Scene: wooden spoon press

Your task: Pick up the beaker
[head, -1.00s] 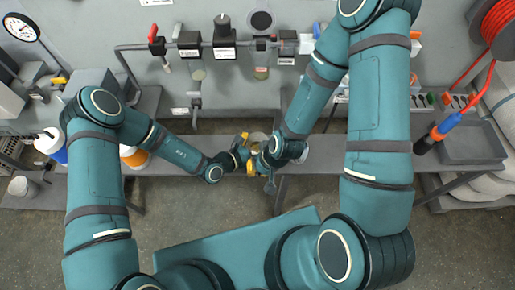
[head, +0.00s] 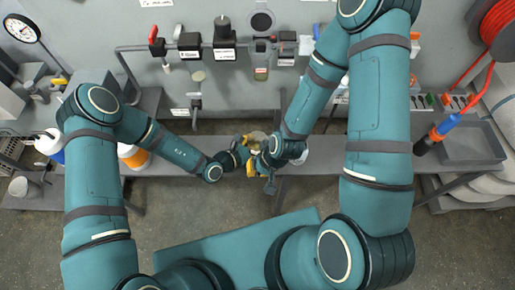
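A small round vessel with a pale yellowish top (head: 257,138), possibly the beaker, shows just behind my two grippers above the bench's front edge. It is partly covered, and I cannot tell whether a gripper touches it. My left gripper (head: 243,153) reaches in from the left, beside the vessel. My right gripper (head: 264,166) comes down from the upper right, very close to the left one. Yellow parts show at both grippers. The fingers overlap and are too small to tell open from shut. A pale round object (head: 301,156) is partly hidden behind my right wrist.
A grey bench (head: 330,160) runs below a wall pipe with valves (head: 190,45). A white-and-orange bottle (head: 133,156) stands behind my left forearm. A grey cup (head: 25,187) is at far left. A grey tray (head: 470,143) and red hose reel (head: 496,30) are at right.

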